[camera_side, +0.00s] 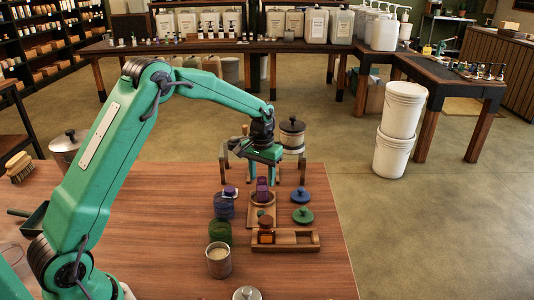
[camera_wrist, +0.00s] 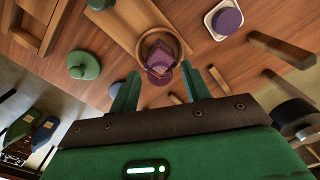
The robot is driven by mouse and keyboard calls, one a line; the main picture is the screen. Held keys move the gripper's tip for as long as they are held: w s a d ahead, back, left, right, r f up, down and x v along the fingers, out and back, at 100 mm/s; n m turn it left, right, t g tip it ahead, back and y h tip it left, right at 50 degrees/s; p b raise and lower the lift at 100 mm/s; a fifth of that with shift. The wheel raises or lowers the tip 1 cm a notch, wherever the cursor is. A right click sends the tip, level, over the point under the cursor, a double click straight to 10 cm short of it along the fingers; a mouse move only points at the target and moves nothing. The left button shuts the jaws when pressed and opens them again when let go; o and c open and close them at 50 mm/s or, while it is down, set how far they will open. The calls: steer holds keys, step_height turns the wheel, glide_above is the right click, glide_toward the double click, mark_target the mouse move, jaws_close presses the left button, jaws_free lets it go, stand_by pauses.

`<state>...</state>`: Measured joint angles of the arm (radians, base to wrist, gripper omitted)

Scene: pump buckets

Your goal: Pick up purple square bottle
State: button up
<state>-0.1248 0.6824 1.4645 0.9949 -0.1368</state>
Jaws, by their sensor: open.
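The purple square bottle (camera_side: 262,188) stands in a round wooden dish on the table in the side view. In the wrist view the bottle (camera_wrist: 159,55) shows from above, with its purple top toward me. My gripper (camera_side: 262,173) is above the bottle, pointing down. In the wrist view its two green fingers are apart, and the gap between them (camera_wrist: 160,80) lines up with the bottle's top. The gripper is open and holds nothing. I cannot tell whether the fingers reach down beside the bottle.
A green lid (camera_side: 302,215) and a blue lid (camera_side: 301,196) lie right of the bottle. Blue and green glass jars (camera_side: 223,206) stand left. A wooden tray (camera_side: 298,240) with an amber bottle (camera_side: 266,232) is in front. A lidded pot (camera_side: 291,135) is behind.

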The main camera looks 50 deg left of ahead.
steer(key=c, duration=1)
steer(key=shift+o, duration=0.2)
steer(key=shift+r, duration=0.2)
steer(key=shift+r, duration=2.8)
steer(key=shift+d, duration=0.1)
